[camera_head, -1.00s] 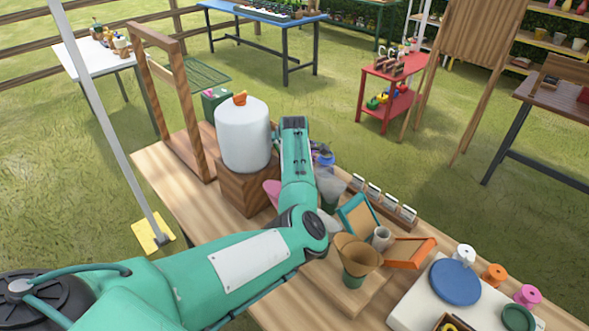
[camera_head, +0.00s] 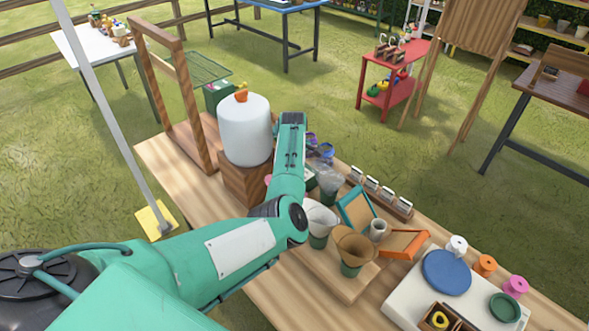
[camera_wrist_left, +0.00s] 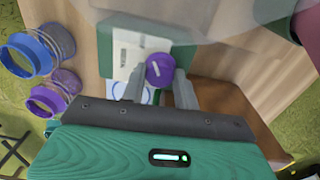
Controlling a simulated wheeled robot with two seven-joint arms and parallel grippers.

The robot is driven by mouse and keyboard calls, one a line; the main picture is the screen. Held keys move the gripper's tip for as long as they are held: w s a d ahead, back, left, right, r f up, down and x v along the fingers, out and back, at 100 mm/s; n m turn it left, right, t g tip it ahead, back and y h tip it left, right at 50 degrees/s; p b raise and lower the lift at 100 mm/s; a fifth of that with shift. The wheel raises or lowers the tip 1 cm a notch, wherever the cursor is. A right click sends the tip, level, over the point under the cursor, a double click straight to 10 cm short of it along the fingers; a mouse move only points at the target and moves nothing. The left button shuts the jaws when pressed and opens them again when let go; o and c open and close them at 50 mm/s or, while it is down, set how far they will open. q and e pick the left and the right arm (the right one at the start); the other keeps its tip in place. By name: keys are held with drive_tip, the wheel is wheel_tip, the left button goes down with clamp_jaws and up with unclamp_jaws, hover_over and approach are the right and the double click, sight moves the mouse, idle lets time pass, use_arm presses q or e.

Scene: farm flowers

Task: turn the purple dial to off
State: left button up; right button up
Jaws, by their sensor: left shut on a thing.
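The purple dial (camera_wrist_left: 160,70) shows in the left wrist view, a round knob with a short white mark on its face. It sits on a white panel (camera_wrist_left: 123,59) with small lettering and part of a blue ring, on a green body. My left gripper (camera_wrist_left: 158,84) has one finger on each side of the dial and is shut on it. The mark lies at a slant; I cannot tell which setting it points to. In the head view my left arm hides the dial and the fingertips. My right gripper is not in view.
Blue and purple ring-topped jars (camera_wrist_left: 50,98) stand left of the panel in the wrist view. In the head view, a white cylinder (camera_head: 244,130) on a wooden block is left of my arm. Paper cones (camera_head: 354,246), frames and a spool tray (camera_head: 411,297) crowd the right.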

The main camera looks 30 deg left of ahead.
use_arm(q)
drive_tip(key=o, duration=1)
drive_tip(key=shift+c, duration=0.2)
drive_tip(key=shift+r, duration=0.1)
wheel_tip(320, 180, up, 14)
drive_tip(key=b, duration=0.3)
drive_tip(key=shift+s, duration=0.25)
drive_tip(key=shift+f, duration=0.25)
